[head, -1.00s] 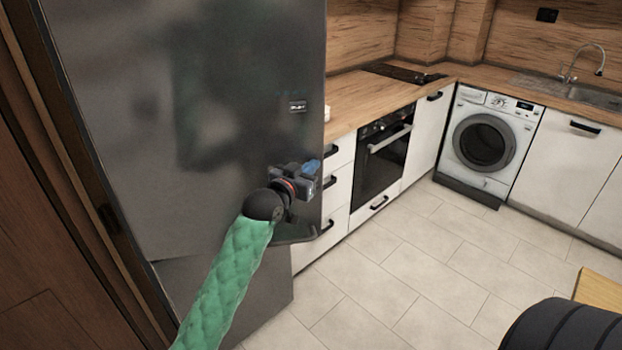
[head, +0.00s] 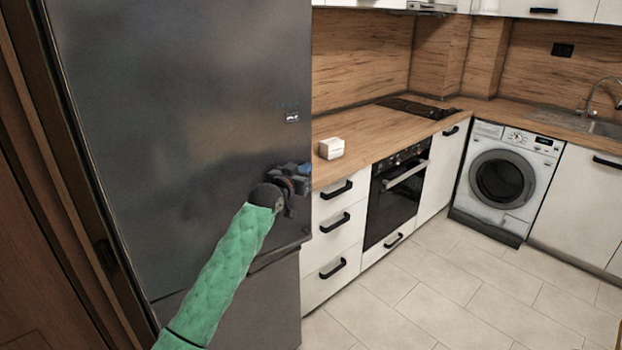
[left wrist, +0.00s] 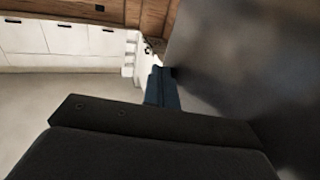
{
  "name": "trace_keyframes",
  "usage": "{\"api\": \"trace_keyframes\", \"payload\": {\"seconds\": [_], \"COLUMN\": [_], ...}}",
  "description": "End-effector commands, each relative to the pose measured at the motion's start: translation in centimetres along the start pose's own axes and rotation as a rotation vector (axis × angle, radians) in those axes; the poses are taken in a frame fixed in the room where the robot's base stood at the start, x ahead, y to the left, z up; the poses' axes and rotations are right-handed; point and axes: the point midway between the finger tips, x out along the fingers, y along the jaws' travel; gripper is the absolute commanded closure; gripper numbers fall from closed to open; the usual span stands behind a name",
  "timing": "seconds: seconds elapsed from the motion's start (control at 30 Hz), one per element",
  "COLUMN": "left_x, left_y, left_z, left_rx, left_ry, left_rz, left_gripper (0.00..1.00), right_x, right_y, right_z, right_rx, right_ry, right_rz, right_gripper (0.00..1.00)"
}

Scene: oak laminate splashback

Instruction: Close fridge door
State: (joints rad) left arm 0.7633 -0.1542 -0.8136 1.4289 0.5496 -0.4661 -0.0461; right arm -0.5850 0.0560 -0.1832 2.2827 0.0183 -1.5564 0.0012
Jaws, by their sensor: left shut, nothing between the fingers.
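The tall dark grey fridge door (head: 180,110) fills the left of the head view, with a small label near its right edge. In this view the door lies close to flush above the lower fridge door (head: 260,300); I cannot tell if a small gap is left. My left gripper (head: 302,172) is shut and empty, with its fingers at the door's right edge, against or very near its front. The door (left wrist: 255,80) also shows at the right of the left wrist view, beside the blue fingers (left wrist: 160,85). My right gripper is not in view.
White drawers (head: 335,225) and a wooden counter (head: 375,140) stand right of the fridge, with a small white box (head: 331,148) on the counter. An oven (head: 395,195) and a washing machine (head: 500,180) follow. The tiled floor (head: 440,290) is clear.

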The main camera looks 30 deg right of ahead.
Motion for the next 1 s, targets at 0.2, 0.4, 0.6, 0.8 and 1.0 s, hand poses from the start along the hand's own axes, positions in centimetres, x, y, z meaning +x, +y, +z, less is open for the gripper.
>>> {"api": "trace_keyframes", "payload": {"seconds": [0.2, 0.4, 0.6, 0.8, 1.0], "left_x": [2.1, 3.3, 3.8, 4.0, 4.0], "left_y": [-3.2, -5.6, -6.9, -7.4, -7.5], "left_z": [0.0, 0.0, 0.0, -0.1, -0.3], "left_rx": [-0.002, -0.001, 0.000, 0.002, 0.002], "left_ry": [0.000, -0.001, 0.000, 0.002, 0.004], "left_rz": [-0.082, -0.136, -0.165, -0.176, -0.177], "left_gripper": [1.00, 1.00, 1.00, 1.00, 1.00], "right_x": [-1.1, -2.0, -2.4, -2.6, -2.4], "right_y": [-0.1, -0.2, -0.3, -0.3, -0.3], "right_z": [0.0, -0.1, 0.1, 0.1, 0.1], "right_rx": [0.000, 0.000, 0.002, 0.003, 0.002], "right_ry": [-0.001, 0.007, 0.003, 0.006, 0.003], "right_rz": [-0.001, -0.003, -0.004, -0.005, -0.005], "right_gripper": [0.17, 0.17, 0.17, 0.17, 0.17]}}
